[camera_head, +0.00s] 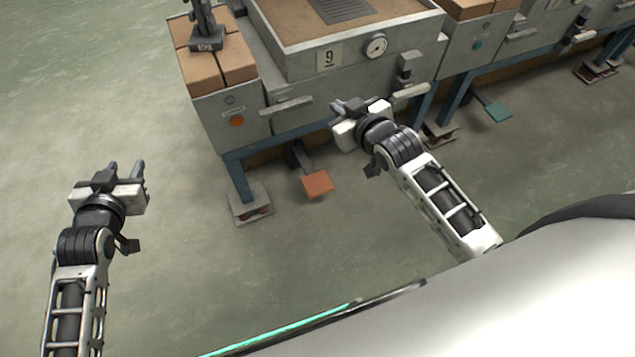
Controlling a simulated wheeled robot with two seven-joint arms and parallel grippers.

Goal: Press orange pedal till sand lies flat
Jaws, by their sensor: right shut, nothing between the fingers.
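The orange pedal (317,184) sits low in front of the station numbered 9, on an arm coming from under the cabinet. Nothing touches it. Brown sand (290,22) fills the top box of that station; its visible part looks fairly even, but the far part is cut off by the picture edge. My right gripper (342,106) is shut and empty, in front of the cabinet, above and right of the pedal. My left gripper (126,166) is open and empty over the floor, well left of the pedal.
The grey cabinet (235,118) carries a gauge (376,46), lever handles and an orange button (237,121). Its blue leg (238,178) and foot stand left of the pedal. A teal pedal (498,111) belongs to the neighbouring station. The floor at left is clear.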

